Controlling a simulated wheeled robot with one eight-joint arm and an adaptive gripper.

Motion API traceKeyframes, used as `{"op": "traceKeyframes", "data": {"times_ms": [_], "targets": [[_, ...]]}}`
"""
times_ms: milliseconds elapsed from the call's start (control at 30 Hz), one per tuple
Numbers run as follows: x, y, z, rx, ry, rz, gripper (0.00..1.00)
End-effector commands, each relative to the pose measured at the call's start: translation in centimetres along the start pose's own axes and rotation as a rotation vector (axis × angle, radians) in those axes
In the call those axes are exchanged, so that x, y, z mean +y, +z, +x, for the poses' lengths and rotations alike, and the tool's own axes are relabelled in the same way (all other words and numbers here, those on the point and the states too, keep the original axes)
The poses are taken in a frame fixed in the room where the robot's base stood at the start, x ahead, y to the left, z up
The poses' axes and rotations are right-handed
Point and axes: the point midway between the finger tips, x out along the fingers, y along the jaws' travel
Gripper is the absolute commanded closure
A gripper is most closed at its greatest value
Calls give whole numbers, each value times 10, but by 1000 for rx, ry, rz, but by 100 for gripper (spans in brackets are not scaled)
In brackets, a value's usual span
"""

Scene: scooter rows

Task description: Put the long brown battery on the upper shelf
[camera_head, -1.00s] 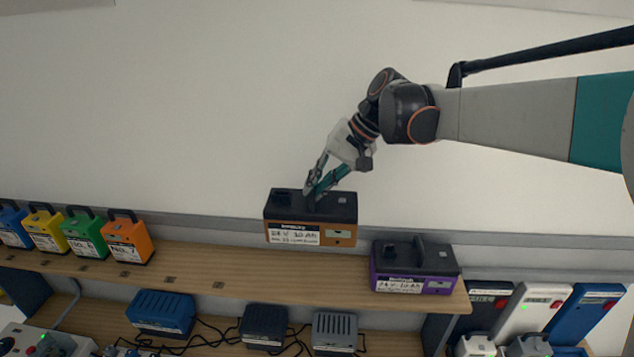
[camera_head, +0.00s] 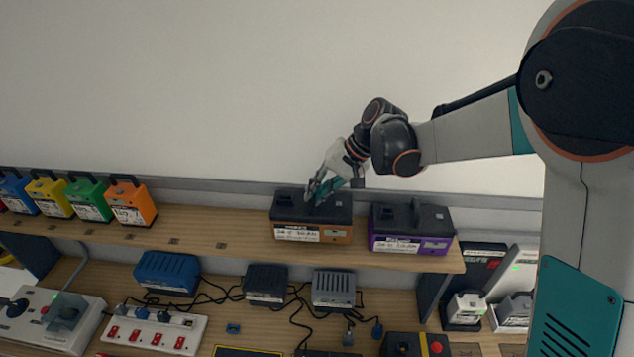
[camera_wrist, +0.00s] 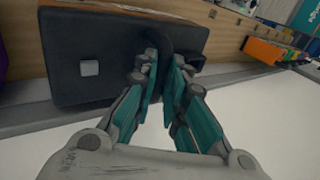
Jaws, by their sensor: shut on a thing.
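The long brown battery (camera_head: 312,233) has a black top and a white label. It is at the upper shelf (camera_head: 200,242), upright, just left of a purple battery (camera_head: 411,242). I cannot tell whether its base touches the shelf board. My gripper (camera_head: 316,197) is above it, shut on its black top handle. In the wrist view the fingers (camera_wrist: 170,85) close around the handle, and the battery's black top (camera_wrist: 95,60) fills the upper left. The battery's back and most of the handle are hidden in the head view.
Blue, yellow, green and orange batteries (camera_head: 133,203) stand at the left of the upper shelf. Bare shelf lies between them and the brown battery. Chargers (camera_head: 167,271) and cables sit on the lower surface. A wall (camera_head: 200,90) rises behind.

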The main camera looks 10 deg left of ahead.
Motion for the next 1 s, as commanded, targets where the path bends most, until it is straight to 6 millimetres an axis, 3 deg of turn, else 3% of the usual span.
{"op": "traceKeyframes", "data": {"times_ms": [200, 533, 567, 633, 1000], "targets": [[10, 0, 16, 0, -2, 0, 100], [12, 0, 18, 0, -2, 0, 100], [13, 0, 19, 0, 0, 0, 84], [12, 0, 19, 0, 0, 0, 68], [11, 0, 17, 0, 0, 0, 68]]}}
